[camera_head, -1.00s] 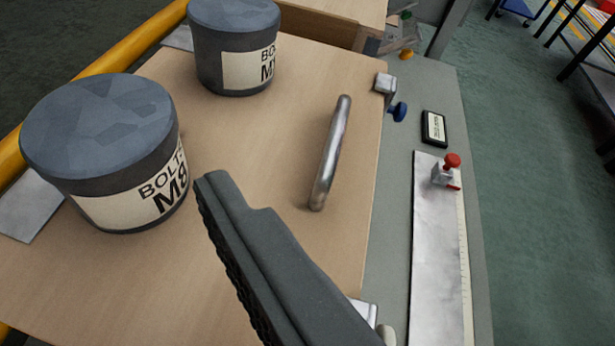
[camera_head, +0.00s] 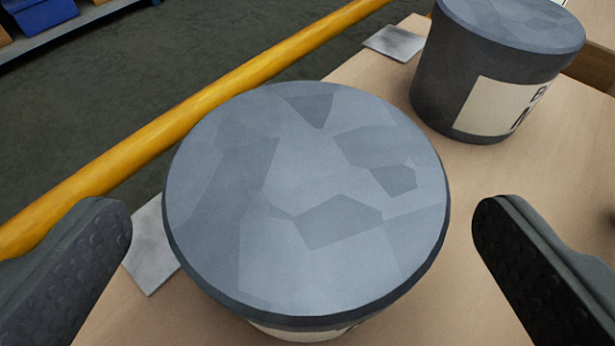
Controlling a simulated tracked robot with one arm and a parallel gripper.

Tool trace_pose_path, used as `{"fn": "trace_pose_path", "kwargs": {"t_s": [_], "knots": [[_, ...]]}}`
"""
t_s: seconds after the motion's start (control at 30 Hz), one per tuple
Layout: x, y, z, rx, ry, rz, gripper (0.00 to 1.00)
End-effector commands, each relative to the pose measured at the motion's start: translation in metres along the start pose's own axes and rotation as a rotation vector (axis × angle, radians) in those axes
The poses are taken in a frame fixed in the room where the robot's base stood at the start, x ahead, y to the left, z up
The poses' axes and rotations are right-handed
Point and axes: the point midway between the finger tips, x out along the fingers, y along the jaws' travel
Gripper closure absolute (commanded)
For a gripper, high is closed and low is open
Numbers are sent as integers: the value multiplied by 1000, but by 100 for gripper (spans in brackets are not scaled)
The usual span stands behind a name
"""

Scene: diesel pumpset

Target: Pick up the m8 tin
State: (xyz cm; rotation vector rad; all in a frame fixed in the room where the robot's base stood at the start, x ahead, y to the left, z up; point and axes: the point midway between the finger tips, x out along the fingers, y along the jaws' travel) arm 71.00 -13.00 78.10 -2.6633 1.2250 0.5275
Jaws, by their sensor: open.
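The M8 tin (camera_head: 308,205) is a round dark grey tin with a mottled blue-grey lid, standing upright on the wooden board. It fills the middle of the view, and only a sliver of its cream label shows at the bottom; the M8 lettering was readable in the earlier frame. My gripper (camera_head: 302,222) is open, with one dark ridged finger to the left of the tin and one to the right. Gaps show between each finger and the tin in the picture. Nothing is held.
A second labelled tin (camera_head: 490,75) stands on the board (camera_head: 395,80) at the upper right, close behind the M8 tin. A yellow rail (camera_head: 215,97) runs diagonally along the board's far left side. Flat metal plates (camera_head: 395,42) lie near that edge.

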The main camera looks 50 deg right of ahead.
Motion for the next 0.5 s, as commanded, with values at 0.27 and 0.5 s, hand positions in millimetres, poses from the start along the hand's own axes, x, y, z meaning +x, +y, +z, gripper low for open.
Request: {"fn": "trace_pose_path", "kwargs": {"t_s": [0.27,0.5], "knots": [[38,2,5,-2,-3,1,0],[40,1,3,-2,-2,-1,0]]}}
